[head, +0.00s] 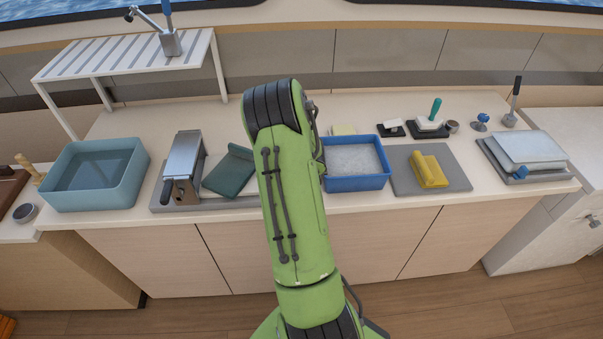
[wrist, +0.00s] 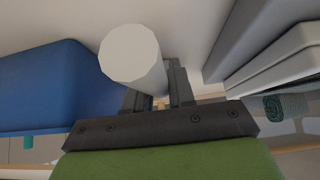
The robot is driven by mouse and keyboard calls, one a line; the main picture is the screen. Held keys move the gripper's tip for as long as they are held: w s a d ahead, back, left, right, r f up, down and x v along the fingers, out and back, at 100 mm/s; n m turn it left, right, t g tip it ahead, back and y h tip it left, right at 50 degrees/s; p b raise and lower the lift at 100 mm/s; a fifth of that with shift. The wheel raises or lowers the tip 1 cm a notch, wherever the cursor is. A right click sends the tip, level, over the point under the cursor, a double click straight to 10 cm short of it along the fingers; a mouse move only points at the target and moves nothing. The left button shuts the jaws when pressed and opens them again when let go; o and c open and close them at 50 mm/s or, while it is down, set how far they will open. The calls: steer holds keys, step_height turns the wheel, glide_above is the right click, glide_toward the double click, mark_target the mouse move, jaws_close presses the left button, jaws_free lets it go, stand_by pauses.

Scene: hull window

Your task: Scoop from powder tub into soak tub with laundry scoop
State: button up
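The powder tub (head: 352,183) is a blue box with pale granules, right of my arm in the head view. A blue wall (wrist: 50,90) fills the left of the wrist view, probably the same tub. The soak tub (head: 95,198) is teal, holds water, and stands at the left of the counter. In the wrist view my gripper's (wrist: 160,88) dark fingers are close together around a white cylinder (wrist: 130,55), which looks like the laundry scoop's handle. Its round end faces the camera. The scoop's bowl is not visible. In the head view my arm hides the gripper.
A metal box device (head: 184,160) and a folded dark green cloth (head: 230,172) lie between soak tub and arm. A slatted rack (head: 125,55) stands behind the soak tub.

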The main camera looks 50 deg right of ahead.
jaws_close()
steer(key=shift+r+b, duration=0.3)
steer(key=shift+r, duration=0.2)
stand_by(0.6)
steer(key=shift+r, duration=0.55)
stand_by(0.8)
steer(key=shift+r+p, duration=0.65)
steer(key=shift+r, duration=0.85)
